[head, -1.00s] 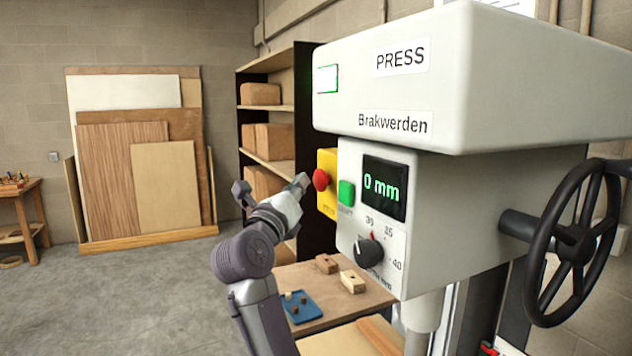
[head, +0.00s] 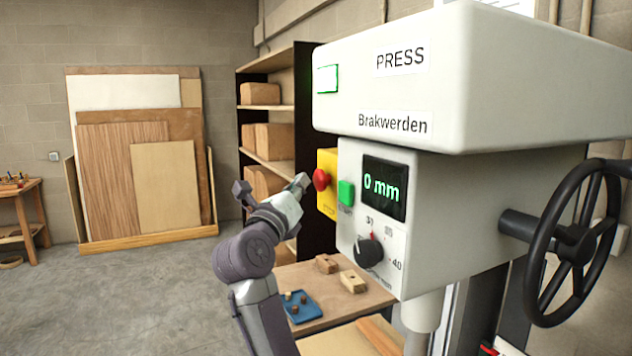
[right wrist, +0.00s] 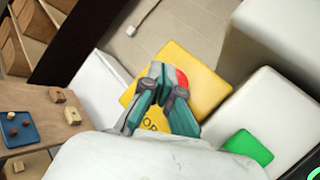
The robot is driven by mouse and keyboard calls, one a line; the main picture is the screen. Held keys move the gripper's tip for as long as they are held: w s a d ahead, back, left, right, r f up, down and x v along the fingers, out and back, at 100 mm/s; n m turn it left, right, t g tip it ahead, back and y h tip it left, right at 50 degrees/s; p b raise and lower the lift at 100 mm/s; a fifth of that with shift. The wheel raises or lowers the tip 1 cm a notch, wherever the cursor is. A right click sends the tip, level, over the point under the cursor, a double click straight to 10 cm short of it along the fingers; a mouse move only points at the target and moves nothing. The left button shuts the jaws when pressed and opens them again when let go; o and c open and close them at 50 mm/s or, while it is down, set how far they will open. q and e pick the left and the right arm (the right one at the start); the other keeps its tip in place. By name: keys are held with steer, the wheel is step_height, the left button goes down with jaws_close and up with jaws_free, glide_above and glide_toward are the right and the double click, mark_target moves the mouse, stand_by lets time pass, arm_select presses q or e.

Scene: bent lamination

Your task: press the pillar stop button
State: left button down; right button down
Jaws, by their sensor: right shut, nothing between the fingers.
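The red stop button (head: 321,179) sits on a yellow box (head: 327,203) on the left side of the press's control head. In the right wrist view the red button (right wrist: 182,78) shows partly behind my fingertips, on the yellow box (right wrist: 203,90). My right gripper (head: 301,181) is shut and empty, its tip just left of the red button. In the right wrist view the gripper (right wrist: 157,72) covers part of the button. I cannot tell whether the fingertips touch it. My left gripper is not in view.
A green button (head: 346,192), a "0 mm" display (head: 384,187) and a black knob (head: 368,252) are on the press front. A black handwheel (head: 578,243) is at right. Below, a wooden table (head: 335,298) holds a blue tray (head: 312,314) and blocks. A shelf (head: 266,62) stands behind.

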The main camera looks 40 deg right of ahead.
steer(key=shift+d, duration=0.15)
steer(key=shift+s+d, duration=0.1)
steer(key=shift+d, duration=0.15)
steer(key=shift+s+d, duration=0.15)
steer(key=shift+d, duration=0.4)
stand_by(0.7)
stand_by(0.4)
steer(key=shift+w+a, duration=0.25)
steer(key=shift+a, duration=0.7)
steer(key=a, duration=0.2)
steer(key=w+a, duration=0.1)
steer(key=a, duration=0.1)
steer(key=shift+a, duration=0.4)
